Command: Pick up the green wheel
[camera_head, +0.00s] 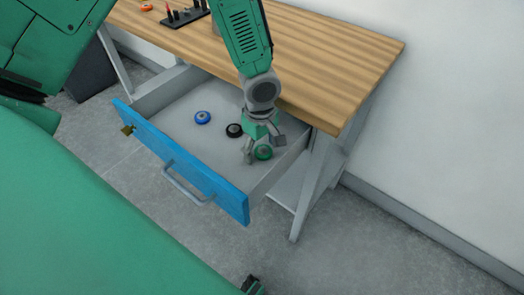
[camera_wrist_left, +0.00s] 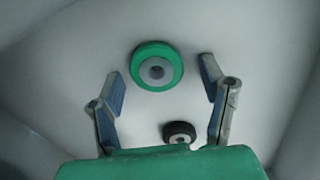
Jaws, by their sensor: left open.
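The green wheel (camera_head: 264,152) lies in the open drawer near its right wall. In the left wrist view the green wheel (camera_wrist_left: 156,66) shows whole, with a grey hub, ahead of and between the finger lines. My left gripper (camera_head: 262,146) reaches down into the drawer beside the green wheel. In the left wrist view its two fingers (camera_wrist_left: 162,80) are spread wide, with nothing held between them. Whether a finger touches the wheel cannot be told. A small dark object (camera_head: 250,292) at the bottom edge may be part of my right gripper, but this is unclear.
A black wheel (camera_head: 234,130) lies close left of my gripper; it also shows in the left wrist view (camera_wrist_left: 179,132). A blue wheel (camera_head: 202,117) lies farther left. The drawer's blue front (camera_head: 180,160) and walls surround them. The wooden tabletop (camera_head: 320,55) overhangs the drawer's back.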

